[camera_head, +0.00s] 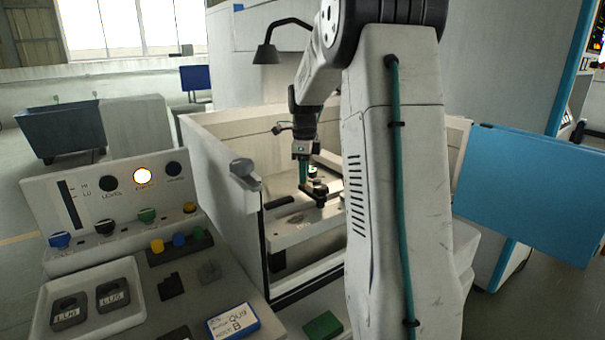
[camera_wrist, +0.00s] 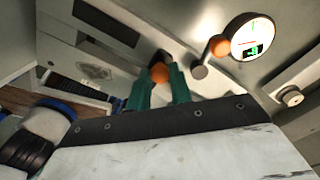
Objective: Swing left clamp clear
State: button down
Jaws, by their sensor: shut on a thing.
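My gripper (camera_head: 303,180) reaches down into the open machine tank in the head view. In the wrist view its two green fingers (camera_wrist: 162,88) are shut on an orange ball knob (camera_wrist: 160,73). A dark part, likely the clamp, shows just behind the knob; most of it is hidden. In the head view a dark clamp (camera_head: 318,190) sits on the pale work table (camera_head: 290,236) beside the fingertips. How far the clamp is turned cannot be told.
A round dial gauge (camera_wrist: 253,38) and a second orange ball (camera_wrist: 219,46) are close to the right of my fingers in the wrist view. The tank wall (camera_head: 222,165) stands left of my arm. A control panel (camera_head: 110,200) and tray (camera_head: 88,307) are at front left.

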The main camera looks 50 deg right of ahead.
dwell(0.4)
jog(key=c, duration=1.3)
grip_release()
jog(key=shift+o, duration=0.2)
jog(key=shift+r, duration=0.1)
notch_tip(320, 180, up, 8)
jog(key=shift+f, duration=0.15)
